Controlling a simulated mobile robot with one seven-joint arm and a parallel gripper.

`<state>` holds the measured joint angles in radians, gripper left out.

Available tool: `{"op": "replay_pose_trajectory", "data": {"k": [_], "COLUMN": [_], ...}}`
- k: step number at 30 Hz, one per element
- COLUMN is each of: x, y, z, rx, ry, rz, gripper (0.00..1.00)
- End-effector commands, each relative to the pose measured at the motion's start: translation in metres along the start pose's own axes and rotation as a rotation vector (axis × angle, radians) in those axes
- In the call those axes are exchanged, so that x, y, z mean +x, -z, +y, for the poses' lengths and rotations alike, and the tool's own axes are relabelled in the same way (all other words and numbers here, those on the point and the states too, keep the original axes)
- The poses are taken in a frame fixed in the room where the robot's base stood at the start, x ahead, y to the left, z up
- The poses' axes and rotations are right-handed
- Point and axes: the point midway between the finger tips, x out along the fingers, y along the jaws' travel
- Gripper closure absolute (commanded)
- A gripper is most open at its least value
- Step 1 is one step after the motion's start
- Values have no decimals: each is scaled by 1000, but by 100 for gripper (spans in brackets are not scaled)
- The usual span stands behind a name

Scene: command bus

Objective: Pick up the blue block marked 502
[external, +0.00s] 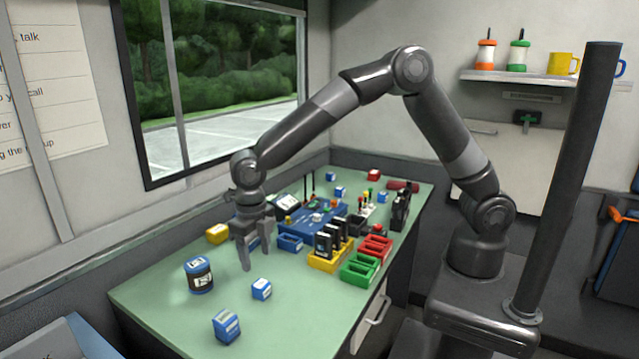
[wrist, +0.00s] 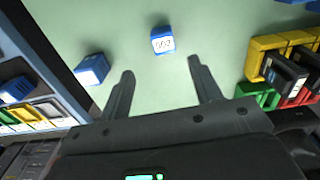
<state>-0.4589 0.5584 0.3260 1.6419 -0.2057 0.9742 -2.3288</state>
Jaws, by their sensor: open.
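A blue block with a white label (wrist: 162,40) lies on the green table just beyond my fingertips in the wrist view. Its label appears upside down and seems to read 502. It is probably the small blue block (external: 262,289) near the table's front in the external view. A second blue block (wrist: 92,68) lies left of my fingers; its label is unreadable. It appears to be the nearer block (external: 226,326) in the external view. My gripper (external: 250,256) points down above the table, open and empty, and its two fingers (wrist: 160,70) are spread apart.
A blue canister with a dark label (external: 200,275) stands left of my gripper. A yellow holder with black radios (external: 328,263) and red (external: 375,249) and green trays (external: 360,270) are to the right. A blue case (external: 318,217) sits behind. The front table surface is mostly clear.

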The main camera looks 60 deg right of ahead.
Motion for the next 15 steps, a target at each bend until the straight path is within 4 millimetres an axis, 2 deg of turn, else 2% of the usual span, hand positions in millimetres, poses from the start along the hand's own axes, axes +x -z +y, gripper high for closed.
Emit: {"op": "replay_pose_trajectory", "data": {"k": [6,15], "x": [36,64], "y": [1,1], "z": [-1,-4], "rx": [0,2], "ry": [3,4], "rz": [3,3], "gripper": [42,42]}}
